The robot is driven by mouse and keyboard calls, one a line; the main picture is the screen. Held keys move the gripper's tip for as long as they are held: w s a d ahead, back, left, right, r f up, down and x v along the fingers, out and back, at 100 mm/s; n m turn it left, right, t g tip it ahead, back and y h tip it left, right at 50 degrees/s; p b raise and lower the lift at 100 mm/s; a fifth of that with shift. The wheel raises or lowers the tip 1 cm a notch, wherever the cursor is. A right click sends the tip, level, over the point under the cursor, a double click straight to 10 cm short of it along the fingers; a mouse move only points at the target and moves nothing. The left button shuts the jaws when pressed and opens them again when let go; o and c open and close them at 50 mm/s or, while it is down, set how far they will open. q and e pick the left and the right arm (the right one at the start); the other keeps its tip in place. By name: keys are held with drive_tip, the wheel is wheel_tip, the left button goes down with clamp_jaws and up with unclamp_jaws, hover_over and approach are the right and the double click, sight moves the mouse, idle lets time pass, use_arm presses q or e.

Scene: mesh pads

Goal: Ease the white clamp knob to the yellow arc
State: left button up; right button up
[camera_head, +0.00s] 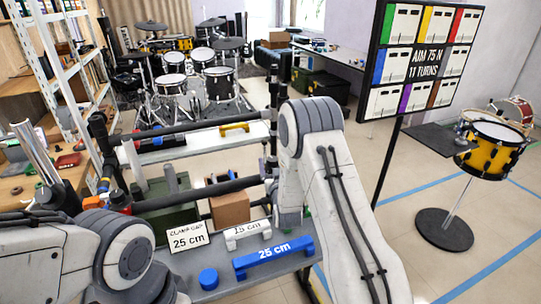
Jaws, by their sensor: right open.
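I cannot make out the white clamp knob or the yellow arc; my right arm covers part of the bench. A frame of dark bars (200,190) stands over the bench, with a dark upright at its right end. My right arm rises from the bottom and bends down beside this upright. Its gripper (290,219) is low at the bench's right side, small and partly hidden by the arm, and open. I see nothing held in it. My left arm fills the lower left, and its gripper does not show.
On the grey bench (222,281) lie a blue 25 cm bar (273,257), a white 15 cm bar (247,234), a blue round piece (208,279) and a "CLAMP GAP 25 cm" card (187,238). A cardboard box (229,205) stands behind. A sign (424,60) reads "AIM 75 N 11 TURNS".

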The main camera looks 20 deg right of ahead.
drive_tip(key=shift+w+d, duration=0.2)
drive_tip(key=shift+w, duration=0.85)
drive_tip(key=shift+w+d, duration=0.15)
drive_tip(key=shift+w, duration=0.85)
